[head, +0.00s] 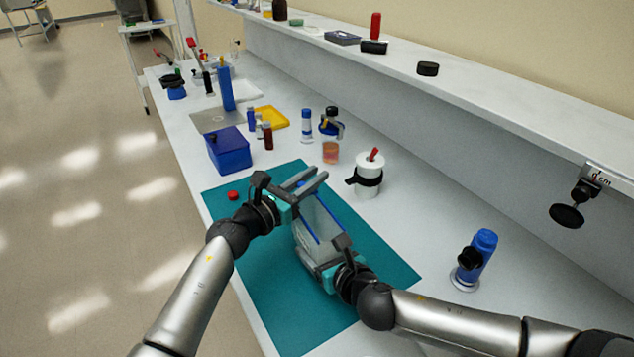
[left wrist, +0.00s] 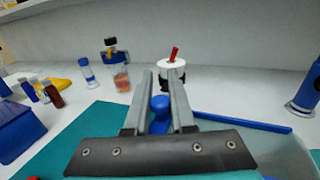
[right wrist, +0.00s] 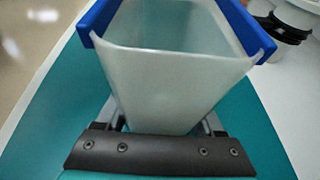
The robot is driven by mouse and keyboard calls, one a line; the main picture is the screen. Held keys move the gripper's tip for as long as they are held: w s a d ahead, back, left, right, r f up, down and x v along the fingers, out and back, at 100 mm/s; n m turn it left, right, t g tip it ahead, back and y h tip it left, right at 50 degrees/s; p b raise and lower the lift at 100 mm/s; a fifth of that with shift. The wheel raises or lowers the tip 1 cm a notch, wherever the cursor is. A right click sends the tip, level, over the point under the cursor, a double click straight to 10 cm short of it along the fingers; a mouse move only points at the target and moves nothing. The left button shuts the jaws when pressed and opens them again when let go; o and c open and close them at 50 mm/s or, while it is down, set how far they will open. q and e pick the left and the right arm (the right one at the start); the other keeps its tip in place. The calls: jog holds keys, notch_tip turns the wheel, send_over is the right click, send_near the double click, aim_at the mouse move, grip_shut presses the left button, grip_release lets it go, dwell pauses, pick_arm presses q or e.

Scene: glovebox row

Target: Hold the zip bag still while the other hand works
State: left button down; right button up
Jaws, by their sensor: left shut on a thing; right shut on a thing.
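The zip bag (head: 307,246) is translucent with blue strips along its rim and stands upright over the teal mat. In the right wrist view the bag (right wrist: 175,85) gapes open at the top between the two blue strips. My right gripper (head: 328,262) is shut on the bag's lower part. My left gripper (head: 312,178) is at the bag's far upper end, its fingers closed around a small blue knob, which looks like the bag's slider (left wrist: 160,104). A blue strip runs right from there in the left wrist view. The fingertip contact is partly hidden.
The teal mat (head: 260,290) lies on the white bench, with a small red cap (head: 233,195) on it. A blue box (head: 229,150), a jar of orange liquid (head: 331,153), a white pot (head: 368,175) and a blue bottle (head: 478,255) stand around it.

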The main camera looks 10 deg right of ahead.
pick_arm(q)
jog(key=shift+w+a, duration=0.15)
jog(key=c, duration=0.8)
grip_release()
pick_arm(e)
jog(key=shift+s+f, duration=0.1)
jog(key=shift+f, duration=0.05)
pick_arm(q)
jog(key=shift+o, duration=0.2)
jog(key=v, duration=1.2)
pick_arm(e)
jog(key=shift+f, duration=0.1)
jog(key=o, duration=1.4)
jog(key=shift+c, duration=0.2)
jog(key=shift+r, duration=0.25)
